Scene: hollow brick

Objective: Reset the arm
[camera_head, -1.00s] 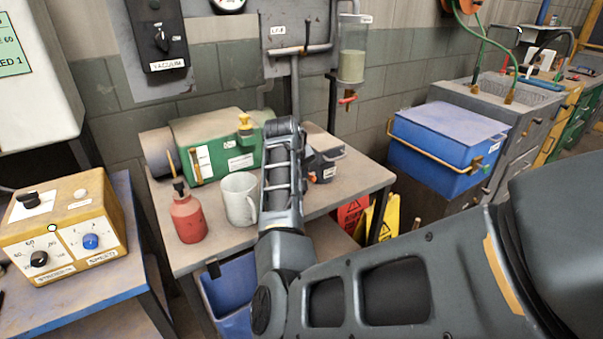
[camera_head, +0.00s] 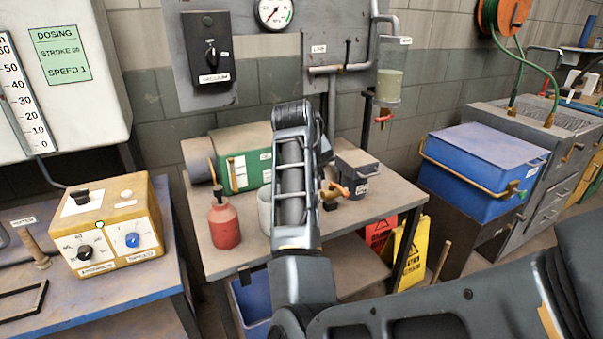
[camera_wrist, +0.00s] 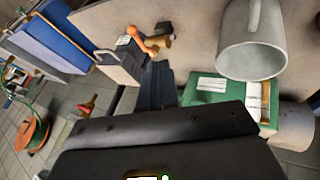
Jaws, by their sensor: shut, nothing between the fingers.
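My arm rises through the middle of the head view, in front of the work table (camera_head: 235,262). My gripper's fingers are hidden there behind my wrist. In the wrist view a dark, narrow finger shape of my gripper (camera_wrist: 156,86) shows above my dark wrist housing. It is shut, with nothing held in it.
On the table stand a red bottle (camera_head: 224,225), a grey mug (camera_head: 264,210) partly behind my arm, a green box (camera_head: 235,165), a dark container (camera_head: 358,172) and an orange-handled valve (camera_head: 334,190). A blue chest (camera_head: 475,170) is right, a yellow control box (camera_head: 110,225) left.

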